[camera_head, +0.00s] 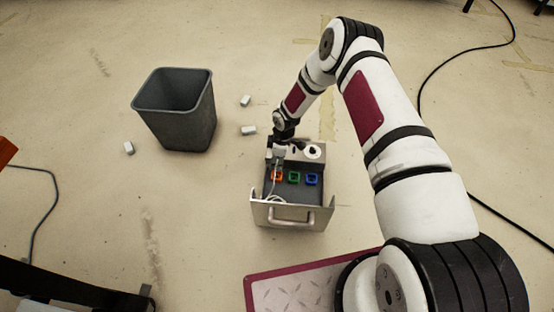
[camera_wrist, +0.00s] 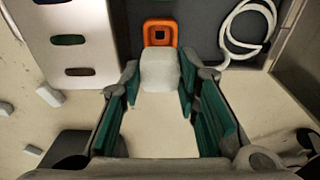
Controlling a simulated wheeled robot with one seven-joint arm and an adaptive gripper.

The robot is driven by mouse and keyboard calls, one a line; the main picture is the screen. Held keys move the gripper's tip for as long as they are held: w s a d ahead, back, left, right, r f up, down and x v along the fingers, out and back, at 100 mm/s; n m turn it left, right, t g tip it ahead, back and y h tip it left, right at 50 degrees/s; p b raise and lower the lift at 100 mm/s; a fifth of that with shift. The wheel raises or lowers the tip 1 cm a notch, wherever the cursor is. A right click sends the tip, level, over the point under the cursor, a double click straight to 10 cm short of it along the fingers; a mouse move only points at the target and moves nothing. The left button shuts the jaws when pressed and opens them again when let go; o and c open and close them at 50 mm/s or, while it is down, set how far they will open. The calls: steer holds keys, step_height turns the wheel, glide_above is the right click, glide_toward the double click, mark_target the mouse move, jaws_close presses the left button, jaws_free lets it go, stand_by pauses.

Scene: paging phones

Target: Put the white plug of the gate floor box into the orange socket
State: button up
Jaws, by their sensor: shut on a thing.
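My gripper (camera_head: 279,150) is over the back left part of the floor box (camera_head: 262,215). In the wrist view its green-padded fingers (camera_wrist: 158,85) are shut on the white plug (camera_wrist: 160,72). The orange socket (camera_head: 276,176) is in the box's left part, and in the wrist view it shows (camera_wrist: 160,26) straight beyond the plug's far end. I cannot tell whether plug and socket touch; the plug looks lined up sideways with it. A white cord (camera_wrist: 226,36) lies coiled in the box.
A green socket (camera_head: 294,177) and a blue socket (camera_head: 311,179) sit right of the orange one. A metal handle (camera_head: 290,221) is on the box's front. A grey bin (camera_head: 185,130) and small white blocks (camera_head: 249,130) stand to the left. Black cable (camera_head: 445,62) lies right.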

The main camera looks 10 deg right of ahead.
steer(key=shift+f, duration=2.6)
steer(key=shift+f, duration=0.4)
steer(key=o, duration=1.3)
steer(key=shift+c, duration=0.2)
steer(key=r, duration=0.4)
steer(key=d+r, duration=0.1)
steer(key=r, duration=0.7)
steer(key=shift+s+d, duration=0.15)
steer(key=shift+s, duration=0.1)
